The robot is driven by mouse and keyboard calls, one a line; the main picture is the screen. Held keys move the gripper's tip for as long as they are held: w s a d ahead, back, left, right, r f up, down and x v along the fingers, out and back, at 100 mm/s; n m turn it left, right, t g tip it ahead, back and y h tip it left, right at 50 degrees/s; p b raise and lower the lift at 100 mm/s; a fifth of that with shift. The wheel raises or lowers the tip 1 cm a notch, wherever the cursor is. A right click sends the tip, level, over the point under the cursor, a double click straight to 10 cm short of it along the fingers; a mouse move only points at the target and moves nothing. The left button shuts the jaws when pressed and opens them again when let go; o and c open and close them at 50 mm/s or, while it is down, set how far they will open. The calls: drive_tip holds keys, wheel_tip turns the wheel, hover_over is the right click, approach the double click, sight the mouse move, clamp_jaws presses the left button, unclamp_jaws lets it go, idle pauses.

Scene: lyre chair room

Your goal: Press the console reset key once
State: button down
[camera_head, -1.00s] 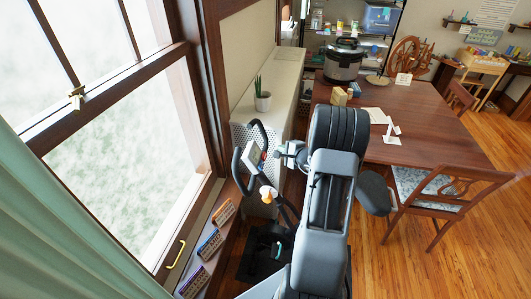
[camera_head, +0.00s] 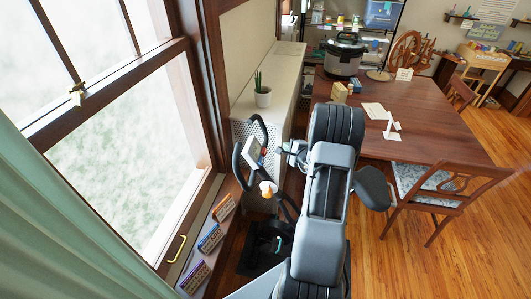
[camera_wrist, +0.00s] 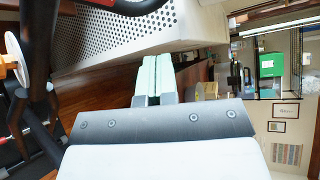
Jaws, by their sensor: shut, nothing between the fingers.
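The console (camera_head: 254,152) is a small light panel with a dark-edged screen, mounted between the dark handlebars of an exercise bike by the window. Its keys are too small to tell apart, so I cannot pick out the reset key. My gripper (camera_head: 283,150) is just right of the console in the head view, with a small gap seeming to lie between them. In the wrist view the pale green fingertips of my gripper (camera_wrist: 152,62) are together and empty.
A white perforated cabinet (camera_head: 289,80) with a potted plant (camera_head: 263,96) stands behind the bike. A wooden table (camera_head: 430,115) is on the right. Small boxes (camera_head: 210,239) line the window sill.

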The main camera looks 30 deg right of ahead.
drive_tip(key=w+a+f+b, duration=0.3)
drive_tip(key=a, duration=0.1)
drive_tip(key=shift+w+f, duration=0.15)
drive_tip(key=shift+w, duration=0.25)
drive_tip(key=shift+w+a+f+b, duration=0.4)
drive_tip(key=shift+w+a+b, duration=0.15)
drive_tip(key=shift+b, duration=1.05)
idle(2.5)
drive_tip(key=shift+s+d+r, duration=0.1)
drive_tip(key=shift+s+d, duration=0.05)
idle(0.4)
drive_tip(key=shift+s+d+r, duration=0.35)
drive_tip(key=shift+s+d, duration=0.05)
drive_tip(key=shift+s+d+r, duration=1.25)
drive_tip(key=shift+s+d, duration=0.25)
drive_tip(key=shift+d, duration=0.05)
